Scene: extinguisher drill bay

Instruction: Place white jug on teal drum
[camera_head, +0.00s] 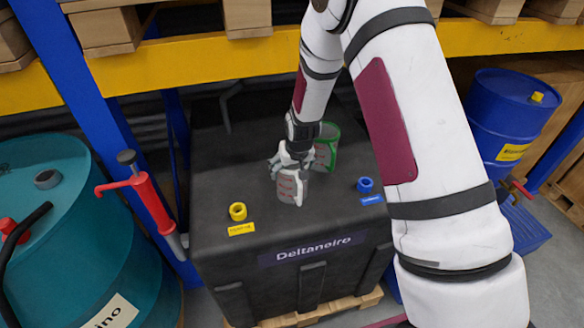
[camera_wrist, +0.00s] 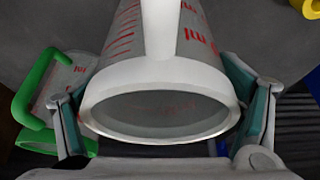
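The white jug (camera_head: 290,188), with red markings, is at the top of the black tank; I cannot tell if its base touches the surface. My gripper (camera_head: 291,166) is at its upper part. In the wrist view the jug's rim (camera_wrist: 160,140) and white handle (camera_wrist: 173,30) sit between the two fingers of my gripper (camera_wrist: 160,112). The fingers flank the jug closely; the rim partly hides them, so firm contact is unclear. The teal drum (camera_head: 95,245) stands at the left, with its top partly clear.
A green-handled jug (camera_head: 329,146) stands just behind my gripper, also in the wrist view (camera_wrist: 45,95). The black tank (camera_head: 230,200) has yellow and blue caps. A red pump (camera_head: 147,200) stands between tank and drum. A blue drum (camera_head: 505,115) is at right.

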